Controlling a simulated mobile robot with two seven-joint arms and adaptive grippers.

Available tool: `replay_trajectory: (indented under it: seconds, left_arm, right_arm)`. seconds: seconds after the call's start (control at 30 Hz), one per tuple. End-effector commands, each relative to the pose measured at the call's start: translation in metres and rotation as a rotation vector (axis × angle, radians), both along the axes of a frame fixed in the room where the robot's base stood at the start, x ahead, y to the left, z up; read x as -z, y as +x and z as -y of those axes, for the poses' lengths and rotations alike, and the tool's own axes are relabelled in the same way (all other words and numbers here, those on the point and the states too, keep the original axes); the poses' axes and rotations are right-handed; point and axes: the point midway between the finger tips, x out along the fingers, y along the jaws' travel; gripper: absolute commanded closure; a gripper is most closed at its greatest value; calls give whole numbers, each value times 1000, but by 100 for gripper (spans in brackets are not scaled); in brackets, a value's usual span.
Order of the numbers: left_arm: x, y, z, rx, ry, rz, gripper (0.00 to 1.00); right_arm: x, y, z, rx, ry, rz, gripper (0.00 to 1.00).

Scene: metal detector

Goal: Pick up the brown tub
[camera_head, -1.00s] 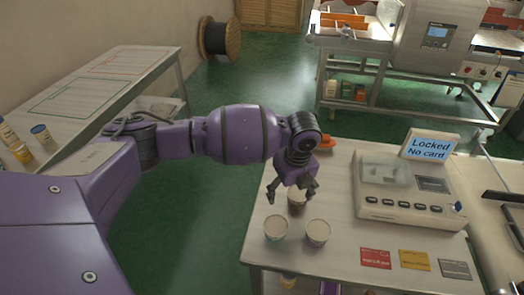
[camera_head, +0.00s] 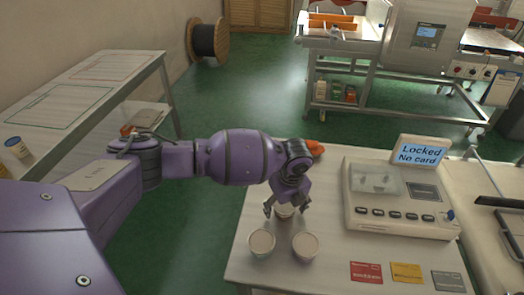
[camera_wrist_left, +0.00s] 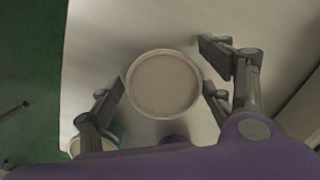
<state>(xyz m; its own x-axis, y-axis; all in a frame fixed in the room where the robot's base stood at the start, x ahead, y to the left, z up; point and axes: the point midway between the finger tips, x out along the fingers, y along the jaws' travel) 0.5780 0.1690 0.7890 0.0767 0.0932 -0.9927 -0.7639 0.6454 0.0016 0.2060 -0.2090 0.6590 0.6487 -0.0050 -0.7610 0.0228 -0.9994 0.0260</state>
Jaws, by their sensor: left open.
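The brown tub (camera_head: 286,213) stands on the light table behind two other tubs, mostly hidden by my left gripper (camera_head: 287,206) in the head view. The gripper points down over it, with its fingers apart on either side. In the left wrist view the tub's round pale lid (camera_wrist_left: 165,84) lies between the open fingers of my left gripper (camera_wrist_left: 163,90). I cannot tell whether a finger touches it. My right gripper is not in view.
Two pale-lidded tubs stand close in front: one at left (camera_head: 262,243), one at right (camera_head: 305,246). Red (camera_head: 366,272), yellow (camera_head: 406,273) and grey (camera_head: 448,281) cards lie near the front. A machine (camera_head: 400,205) with a "Locked No card" sign (camera_head: 421,155) stands to the right.

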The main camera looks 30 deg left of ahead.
Motion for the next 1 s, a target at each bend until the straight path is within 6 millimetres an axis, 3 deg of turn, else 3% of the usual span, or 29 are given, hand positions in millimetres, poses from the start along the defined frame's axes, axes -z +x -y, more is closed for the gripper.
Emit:
replay_trajectory:
  seconds: [0.23, 0.6, 1.0]
  left_arm:
    - [-1, 2, 1, 1, -1, 4, 30]
    - [-1, 2, 1, 1, -1, 4, 78]
    - [-4, 2, 1, 2, -1, 6, 79]
  right_arm:
    - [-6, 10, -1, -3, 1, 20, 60]
    - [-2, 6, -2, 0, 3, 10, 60]
    - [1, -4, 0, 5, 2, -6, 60]
